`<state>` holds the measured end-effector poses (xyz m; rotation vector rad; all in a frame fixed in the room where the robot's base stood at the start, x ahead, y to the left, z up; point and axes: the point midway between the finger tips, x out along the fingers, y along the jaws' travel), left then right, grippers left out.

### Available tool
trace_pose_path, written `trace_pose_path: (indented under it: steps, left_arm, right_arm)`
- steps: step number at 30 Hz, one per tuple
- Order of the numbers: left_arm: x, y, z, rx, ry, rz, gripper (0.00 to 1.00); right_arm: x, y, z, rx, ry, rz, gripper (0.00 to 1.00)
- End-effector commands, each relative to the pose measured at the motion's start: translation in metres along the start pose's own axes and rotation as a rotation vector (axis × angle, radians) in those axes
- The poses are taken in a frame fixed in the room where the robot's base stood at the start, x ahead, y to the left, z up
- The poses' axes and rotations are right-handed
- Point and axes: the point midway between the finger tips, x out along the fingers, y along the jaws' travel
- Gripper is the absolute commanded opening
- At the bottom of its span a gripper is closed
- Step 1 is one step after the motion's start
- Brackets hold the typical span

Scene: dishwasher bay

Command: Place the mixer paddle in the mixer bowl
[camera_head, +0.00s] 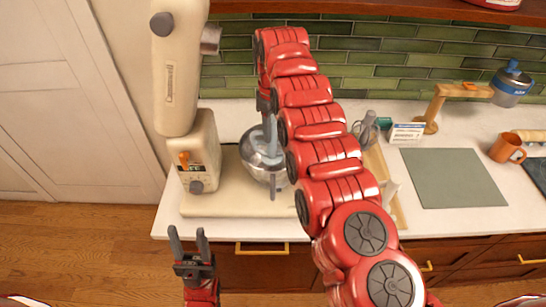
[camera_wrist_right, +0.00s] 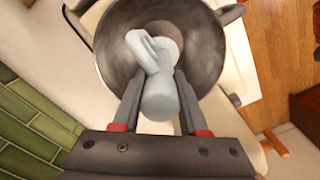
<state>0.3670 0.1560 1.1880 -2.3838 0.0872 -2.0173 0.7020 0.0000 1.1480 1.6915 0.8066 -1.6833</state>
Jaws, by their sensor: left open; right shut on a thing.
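The mixer bowl (camera_head: 252,160) is shiny metal and sits on the cream stand mixer's base, beside the raised mixer head. It also shows in the right wrist view (camera_wrist_right: 207,45). My right gripper (camera_wrist_right: 160,84) is shut on the pale grey-blue mixer paddle (camera_wrist_right: 160,97). The paddle's looped end overlaps the bowl's opening; I cannot tell how deep it reaches. In the head view the paddle (camera_head: 270,135) shows below the right gripper (camera_head: 267,112), over the bowl. My left gripper (camera_head: 188,242) is open and empty, in front of the counter edge.
The stand mixer (camera_head: 177,75) has its head tilted up at the left. Right of my right arm are a whisk (camera_head: 367,125), a small white box (camera_head: 405,133), a wooden stand (camera_head: 436,108), a grey-green mat (camera_head: 452,178) and an orange mug (camera_head: 507,148). A green tiled wall is behind.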

Motion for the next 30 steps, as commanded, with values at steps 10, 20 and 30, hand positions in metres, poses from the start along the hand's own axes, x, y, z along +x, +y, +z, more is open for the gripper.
trace_pose_path:
  steps: [10, 20, 30]
  left_arm:
    - [0.02, -0.001, -0.003, 0.0, 0.0, 0.0, 0.5]
    - [0.032, -0.002, -0.005, 0.0, 0.0, 0.0, 0.5]
    - [0.03, -0.002, -0.005, 0.0, 0.0, 0.0, 0.5]
  right_arm:
    - [0.026, -0.001, 0.002, -0.001, -0.007, 0.0, 0.0]
    - [0.059, 0.0, 0.001, 0.0, -0.002, 0.002, 0.0]
    - [0.063, 0.0, 0.001, 0.0, -0.003, 0.002, 0.59]
